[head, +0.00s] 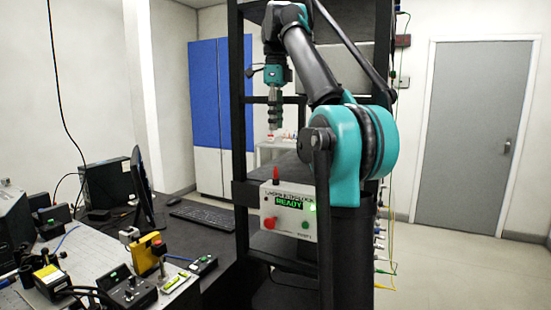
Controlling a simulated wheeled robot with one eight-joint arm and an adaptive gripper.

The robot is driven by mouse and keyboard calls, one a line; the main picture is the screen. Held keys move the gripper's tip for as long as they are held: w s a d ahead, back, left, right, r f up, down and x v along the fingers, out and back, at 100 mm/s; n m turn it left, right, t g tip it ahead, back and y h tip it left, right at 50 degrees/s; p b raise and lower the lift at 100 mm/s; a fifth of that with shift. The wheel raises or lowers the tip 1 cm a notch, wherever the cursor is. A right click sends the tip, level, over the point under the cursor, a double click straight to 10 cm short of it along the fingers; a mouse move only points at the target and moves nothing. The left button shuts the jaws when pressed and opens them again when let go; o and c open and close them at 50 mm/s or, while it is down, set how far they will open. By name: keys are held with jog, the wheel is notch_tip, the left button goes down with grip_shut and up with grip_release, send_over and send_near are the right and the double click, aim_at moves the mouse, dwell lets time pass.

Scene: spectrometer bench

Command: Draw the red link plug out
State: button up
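A small upright red piece (276,175), which looks like the red link plug, stands on top of a light grey box (292,208). The box front has a lit green READY display, a red button (270,223) at lower left and a green light at right. My gripper (274,126) points straight down above the box, in line with the red piece and clearly apart from it in the picture. Its fingers are small and dark, and I cannot tell whether they are open or shut. Nothing is visible hanging from them.
The box sits by a black rack (240,150) whose posts stand close around my arm. Open floor lies at right before a grey door (471,135).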

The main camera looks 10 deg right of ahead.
aim_at(276, 169)
notch_tip(276, 169, down, 15)
jog(key=shift+f, duration=0.2)
dwell(0.4)
grip_shut()
